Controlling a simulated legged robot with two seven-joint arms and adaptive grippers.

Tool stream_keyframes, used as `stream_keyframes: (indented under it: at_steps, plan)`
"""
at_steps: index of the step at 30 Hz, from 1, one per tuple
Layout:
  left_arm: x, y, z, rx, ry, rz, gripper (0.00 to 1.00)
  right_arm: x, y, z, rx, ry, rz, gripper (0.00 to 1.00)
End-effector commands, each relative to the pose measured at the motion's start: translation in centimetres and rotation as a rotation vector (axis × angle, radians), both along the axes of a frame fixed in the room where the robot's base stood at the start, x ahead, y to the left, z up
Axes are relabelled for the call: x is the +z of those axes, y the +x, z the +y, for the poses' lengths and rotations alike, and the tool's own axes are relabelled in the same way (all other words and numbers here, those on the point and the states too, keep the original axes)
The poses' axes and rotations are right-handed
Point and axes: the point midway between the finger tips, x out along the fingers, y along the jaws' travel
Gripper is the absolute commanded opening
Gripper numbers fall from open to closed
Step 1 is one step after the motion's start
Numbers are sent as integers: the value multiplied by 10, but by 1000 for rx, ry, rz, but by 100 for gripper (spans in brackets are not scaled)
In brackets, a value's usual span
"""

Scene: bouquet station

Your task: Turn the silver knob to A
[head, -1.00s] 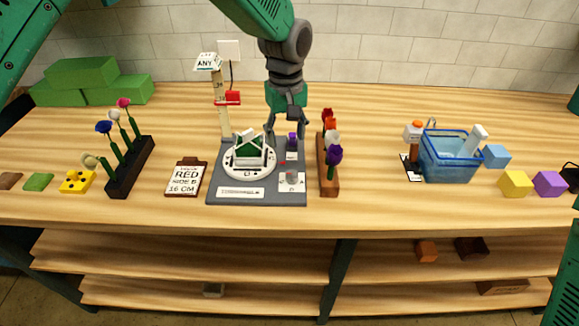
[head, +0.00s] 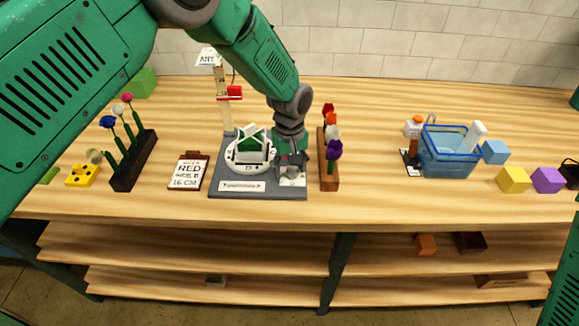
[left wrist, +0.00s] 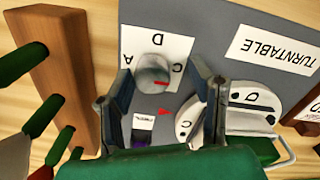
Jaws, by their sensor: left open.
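The silver knob (left wrist: 153,70) stands on a white lettered card (left wrist: 181,46) in the left wrist view. My left gripper (left wrist: 162,82) is open, with one finger on each side of the knob; I see no clear contact. In the head view my left gripper (head: 291,166) is over the card and hides the knob. My right gripper is not in view.
The white turntable (head: 236,166) sits on the same grey board (head: 215,185), close beside my left gripper. A wooden rack (head: 329,178) of flowers stands just right of the board. An order clipboard (head: 187,173) lies left of it.

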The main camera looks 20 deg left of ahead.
Motion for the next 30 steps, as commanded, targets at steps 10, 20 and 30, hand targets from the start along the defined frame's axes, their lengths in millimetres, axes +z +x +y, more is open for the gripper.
stream_keyframes:
  at_steps: [10,20,30]
  plan:
    - [1,0,-2,-2,-6,-2,0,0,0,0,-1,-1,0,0]
    - [1,1,-1,-89,-5,-4,0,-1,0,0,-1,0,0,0]
    - [1,1,0,-366,-5,-7,0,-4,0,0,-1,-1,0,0]
